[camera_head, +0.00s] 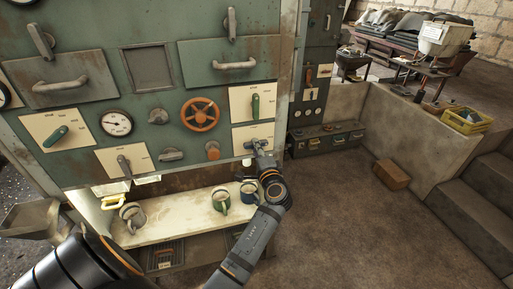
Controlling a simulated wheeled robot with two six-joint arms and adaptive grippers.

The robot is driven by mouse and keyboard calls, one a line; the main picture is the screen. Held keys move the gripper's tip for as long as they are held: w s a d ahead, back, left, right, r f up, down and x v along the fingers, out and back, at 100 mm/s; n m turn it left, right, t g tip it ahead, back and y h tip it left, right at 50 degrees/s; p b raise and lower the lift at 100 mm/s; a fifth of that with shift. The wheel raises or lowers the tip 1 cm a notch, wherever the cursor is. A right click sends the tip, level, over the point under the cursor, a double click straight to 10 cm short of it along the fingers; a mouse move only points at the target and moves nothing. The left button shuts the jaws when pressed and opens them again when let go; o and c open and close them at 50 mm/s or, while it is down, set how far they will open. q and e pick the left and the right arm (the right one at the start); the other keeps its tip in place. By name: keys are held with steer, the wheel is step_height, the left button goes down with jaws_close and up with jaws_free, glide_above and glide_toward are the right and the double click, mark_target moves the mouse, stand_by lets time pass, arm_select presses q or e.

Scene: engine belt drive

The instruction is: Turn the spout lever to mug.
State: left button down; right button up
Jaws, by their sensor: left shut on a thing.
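My left gripper (262,157) reaches up to the small cream label plate (241,134) at the lower right of the green machine panel. It is shut on the spout lever (256,144), which it mostly hides, so the lever's angle is hard to tell. A short pale spout (247,162) shows just left of the gripper, below the panel edge. A greyish mug (132,214) stands further left. My right gripper is not in view.
The panel above holds an orange valve wheel (200,115), a green lever (255,106), another green lever (57,135) and a gauge (117,123). A brown box (391,175) lies on the open floor to the right, near concrete steps (470,205).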

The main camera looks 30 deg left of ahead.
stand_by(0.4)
arm_select(q)
steer(key=c, duration=1.2)
jaws_free()
